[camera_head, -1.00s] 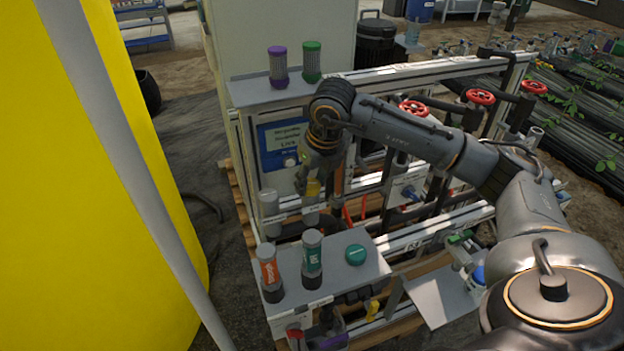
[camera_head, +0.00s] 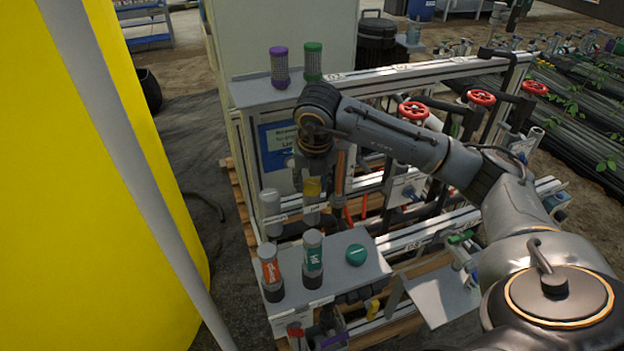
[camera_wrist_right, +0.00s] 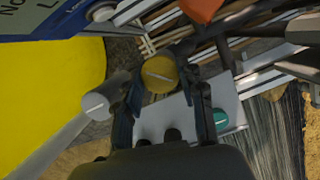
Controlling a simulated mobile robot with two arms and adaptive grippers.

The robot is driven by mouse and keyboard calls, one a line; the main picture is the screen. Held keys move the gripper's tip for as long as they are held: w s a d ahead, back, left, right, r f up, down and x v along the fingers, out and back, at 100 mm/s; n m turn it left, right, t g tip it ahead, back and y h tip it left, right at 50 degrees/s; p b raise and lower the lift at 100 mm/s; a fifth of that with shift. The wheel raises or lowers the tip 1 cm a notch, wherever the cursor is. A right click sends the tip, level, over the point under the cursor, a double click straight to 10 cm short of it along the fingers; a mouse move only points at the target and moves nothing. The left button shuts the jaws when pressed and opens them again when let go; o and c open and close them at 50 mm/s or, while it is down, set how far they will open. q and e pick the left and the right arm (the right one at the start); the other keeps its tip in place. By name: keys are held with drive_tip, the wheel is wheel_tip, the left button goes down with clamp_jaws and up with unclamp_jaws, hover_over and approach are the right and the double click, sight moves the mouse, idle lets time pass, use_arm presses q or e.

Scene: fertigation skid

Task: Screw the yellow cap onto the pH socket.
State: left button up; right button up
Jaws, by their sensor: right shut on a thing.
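The yellow cap (camera_head: 313,187) is between the fingers of my right gripper (camera_head: 312,180), which is shut on it. In the right wrist view the cap (camera_wrist_right: 161,75) shows as a round yellow top with a pale line across it, between the two dark fingers (camera_wrist_right: 166,90). A grey upright cylinder, seemingly the pH socket (camera_head: 311,215), stands directly under the cap behind a small white label. Cap and socket look lined up, but I cannot tell whether the thread is engaged. My left gripper is out of view.
A second grey cylinder (camera_head: 270,207) stands close on the left; its pale top shows in the wrist view (camera_wrist_right: 95,106). The front shelf (camera_head: 335,285) holds a red-labelled cylinder (camera_head: 270,268), a green-labelled cylinder (camera_head: 312,258) and a green round cap (camera_head: 356,254). Pipes and red valve wheels are on the right.

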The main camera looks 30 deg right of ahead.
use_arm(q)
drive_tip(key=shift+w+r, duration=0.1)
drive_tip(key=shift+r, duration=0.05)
use_arm(e)
drive_tip(key=shift+m, duration=0.8)
drive_tip(key=shift+m+h, duration=0.3)
drive_tip(key=shift+m, duration=0.2)
drive_tip(key=o, duration=1.1)
drive_tip(key=shift+g, duration=0.3)
use_arm(q)
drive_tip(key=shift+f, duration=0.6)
drive_tip(key=shift+p, duration=0.3)
use_arm(e)
drive_tip(key=shift+r, duration=0.2)
